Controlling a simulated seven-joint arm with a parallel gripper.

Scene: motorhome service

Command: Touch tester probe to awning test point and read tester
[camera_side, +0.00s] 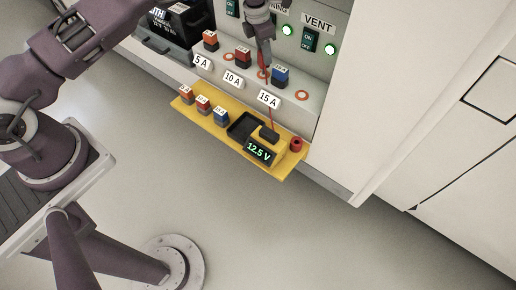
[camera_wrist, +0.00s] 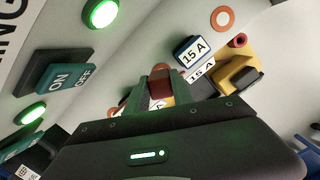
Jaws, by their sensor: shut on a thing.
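The tester (camera_side: 262,148) sits on the yellow tray, and its display reads 12.5 V in green. A thin red lead rises from it toward my gripper (camera_side: 260,36). My gripper is shut on the red probe (camera_side: 263,60) and points it down at the ledge. In the wrist view the probe (camera_wrist: 160,82) shows between the fingers. The probe's tip is at or very near the middle ringed test point (camera_side: 262,74); contact itself is too small to see. The awning label (camera_side: 281,6) is partly hidden behind my gripper.
The yellow tray (camera_side: 283,172) holds spare fuses, an empty dark recess and a red holder (camera_side: 296,145). The vent switch (camera_side: 309,42) has a lit green lamp. A battery (camera_side: 170,35) stands left.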

